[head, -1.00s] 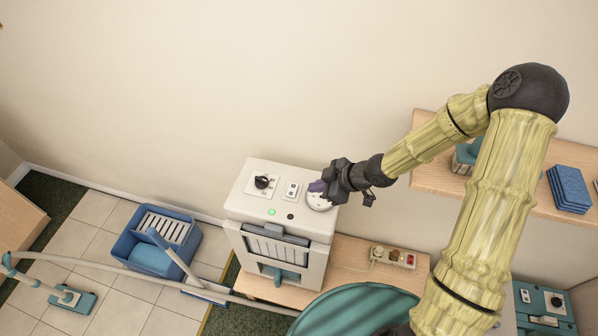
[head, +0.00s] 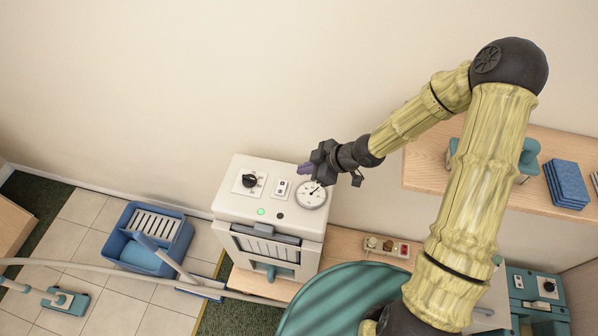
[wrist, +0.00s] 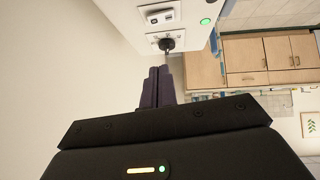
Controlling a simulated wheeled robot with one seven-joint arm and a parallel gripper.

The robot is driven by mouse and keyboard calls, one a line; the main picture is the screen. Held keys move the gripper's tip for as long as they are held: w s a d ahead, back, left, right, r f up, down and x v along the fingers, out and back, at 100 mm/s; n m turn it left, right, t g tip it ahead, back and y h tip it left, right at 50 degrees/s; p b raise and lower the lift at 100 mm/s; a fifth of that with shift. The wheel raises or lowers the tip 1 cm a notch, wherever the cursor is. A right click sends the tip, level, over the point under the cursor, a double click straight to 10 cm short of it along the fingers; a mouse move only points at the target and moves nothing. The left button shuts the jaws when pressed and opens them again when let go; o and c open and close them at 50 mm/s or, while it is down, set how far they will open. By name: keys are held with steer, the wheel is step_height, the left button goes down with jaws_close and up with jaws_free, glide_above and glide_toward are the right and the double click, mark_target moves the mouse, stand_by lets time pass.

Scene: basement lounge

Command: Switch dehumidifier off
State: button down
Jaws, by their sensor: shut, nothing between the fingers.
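The dehumidifier (head: 228,205) is a white box with a dark handle on its front. My gripper (head: 303,168) is shut and empty, behind and above the gauge and to the right of the switch plate. In the wrist view, the closed purple fingers (wrist: 158,88) point toward the knob (wrist: 167,43), with the switch plate (wrist: 160,15) beyond; whether they touch anything cannot be told.
The dehumidifier stands on a wooden bench (head: 345,245) with a power strip (head: 386,246). A wooden shelf (head: 425,165) with blue pads (head: 567,184) is at right. A teal round object (head: 340,300) is in front. A blue tub (head: 145,240) is on the floor at left.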

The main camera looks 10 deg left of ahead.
glide_above(278, 183)
steer(key=s+d, duration=0.1)
steer(key=d, duration=0.2)
step_height(278, 183, down, 6)
steer(key=shift+a+p, duration=0.15)
steer(key=shift+p, duration=0.25)
step_height(278, 183, down, 3)
steer(key=shift+w+p, duration=0.15)
steer(key=shift+p, duration=0.4)
steer(key=shift+w+f, duration=0.1)
steer(key=shift+f, duration=0.6)
steer(key=shift+w+f+b, duration=0.1)
steer(key=shift+f+b, duration=0.25)
steer(key=shift+r, duration=0.15)
